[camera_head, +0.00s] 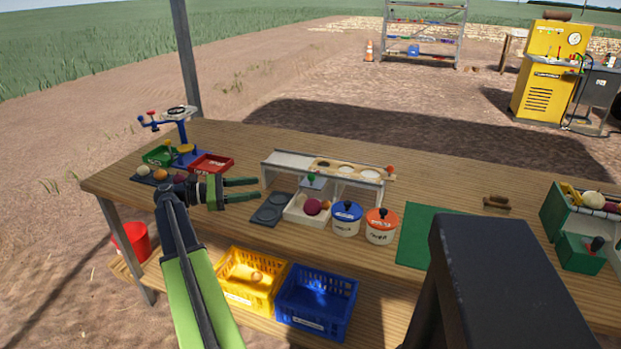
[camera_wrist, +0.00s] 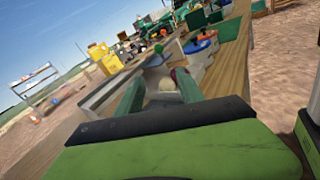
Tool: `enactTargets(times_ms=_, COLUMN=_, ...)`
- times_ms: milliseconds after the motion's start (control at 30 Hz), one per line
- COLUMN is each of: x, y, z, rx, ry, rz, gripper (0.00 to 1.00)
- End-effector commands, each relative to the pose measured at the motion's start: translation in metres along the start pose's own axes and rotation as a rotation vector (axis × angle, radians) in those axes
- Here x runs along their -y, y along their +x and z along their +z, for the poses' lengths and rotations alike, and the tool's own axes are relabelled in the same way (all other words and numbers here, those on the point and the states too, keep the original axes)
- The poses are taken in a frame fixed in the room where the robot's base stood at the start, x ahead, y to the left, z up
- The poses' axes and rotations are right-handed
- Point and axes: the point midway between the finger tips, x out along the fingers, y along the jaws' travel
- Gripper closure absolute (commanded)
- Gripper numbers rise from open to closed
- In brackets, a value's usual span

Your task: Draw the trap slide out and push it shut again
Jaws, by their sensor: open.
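A low grey bench frame (camera_head: 275,160) stands mid-table, with a wooden strip (camera_head: 325,167) with round holes on top and a red knob (camera_head: 390,169) at its right end. A small grey plate with a green knob (camera_head: 311,177) sits at its front; the green knob also shows in the wrist view (camera_wrist: 158,48). I cannot tell which of these is the trap slide. My gripper (camera_head: 258,188) is open and empty, left of the frame and pointing right towards it. Its green fingers (camera_wrist: 158,88) show in the wrist view, apart from both knobs.
A white tray (camera_head: 294,213) with a purple onion, a blue-lidded pot (camera_head: 346,218) and an orange-lidded pot (camera_head: 381,226) stand in front of the frame. A dark two-ring plate (camera_head: 269,209) lies left of the tray. A green mat (camera_head: 423,237) lies right, bare.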

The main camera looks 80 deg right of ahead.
Motion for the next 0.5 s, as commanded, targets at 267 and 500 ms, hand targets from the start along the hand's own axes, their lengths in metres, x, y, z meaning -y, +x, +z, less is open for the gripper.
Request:
enactTargets(times_ms=267, x=-0.002, y=0.022, z=0.011, rx=0.050, ry=-0.028, rz=-0.023, gripper=0.55)
enactTargets(times_ms=500, x=0.000, y=0.072, z=0.013, rx=0.049, ry=-0.026, rz=-0.025, gripper=0.55)
